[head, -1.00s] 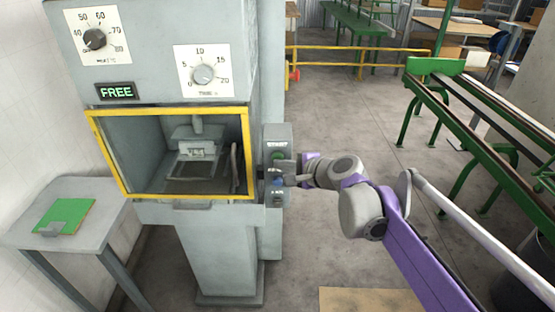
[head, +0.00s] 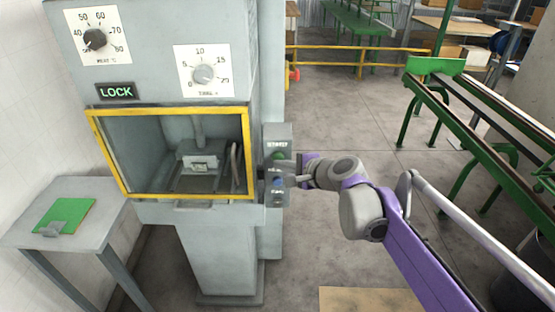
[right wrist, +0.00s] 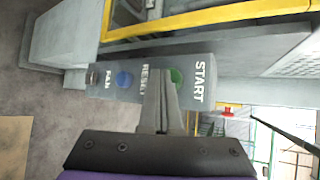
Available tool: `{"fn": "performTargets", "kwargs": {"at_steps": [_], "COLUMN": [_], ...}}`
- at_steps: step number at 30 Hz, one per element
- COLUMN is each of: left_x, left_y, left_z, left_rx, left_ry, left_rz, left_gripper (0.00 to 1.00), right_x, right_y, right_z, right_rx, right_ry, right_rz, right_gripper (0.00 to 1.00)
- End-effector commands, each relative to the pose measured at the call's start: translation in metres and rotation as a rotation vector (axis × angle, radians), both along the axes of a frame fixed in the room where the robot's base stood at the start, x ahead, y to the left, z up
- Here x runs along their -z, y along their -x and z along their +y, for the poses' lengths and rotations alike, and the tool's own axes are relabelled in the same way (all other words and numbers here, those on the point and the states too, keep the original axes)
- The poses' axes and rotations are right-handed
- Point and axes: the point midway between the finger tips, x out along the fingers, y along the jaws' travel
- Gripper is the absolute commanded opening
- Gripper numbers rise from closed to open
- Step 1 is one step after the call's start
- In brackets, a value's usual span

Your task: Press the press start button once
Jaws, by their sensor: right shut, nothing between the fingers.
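The grey press (head: 225,240) stands at the left centre with a yellow-framed window. Its lit display (head: 116,91) reads LOCK. A grey button box (head: 278,140) is on its right side. The green START button (head: 279,156) is at the top of the box and also shows in the right wrist view (right wrist: 175,75), partly hidden by my fingers. A blue RESET button (right wrist: 124,80) lies beside it. My right gripper (right wrist: 160,80) is shut and empty, its fingertips at the box by the START button; I cannot tell if they touch it. My left gripper is not in view.
A small grey table (head: 85,230) with a green plate (head: 64,215) stands left of the press. A green-legged conveyor (head: 470,110) runs along the right. A yellow rail (head: 350,50) crosses behind. The floor between is mostly clear.

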Motion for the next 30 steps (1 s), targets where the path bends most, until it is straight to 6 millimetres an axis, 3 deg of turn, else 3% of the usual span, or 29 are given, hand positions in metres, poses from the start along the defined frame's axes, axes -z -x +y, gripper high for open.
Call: {"fn": "performTargets", "kwargs": {"at_steps": [17,30], "left_x": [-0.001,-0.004], "left_y": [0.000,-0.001], "left_z": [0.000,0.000], "left_rx": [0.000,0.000], "left_ry": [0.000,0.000], "left_rz": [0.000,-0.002], "left_gripper": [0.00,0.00], "right_x": [0.000,0.000], "right_y": [0.015,0.056], "right_z": [0.000,0.000], "right_rx": [-0.001,-0.001], "right_ry": [-0.001,-0.001], "right_rz": [0.000,0.000], "right_gripper": [0.00,0.00]}}
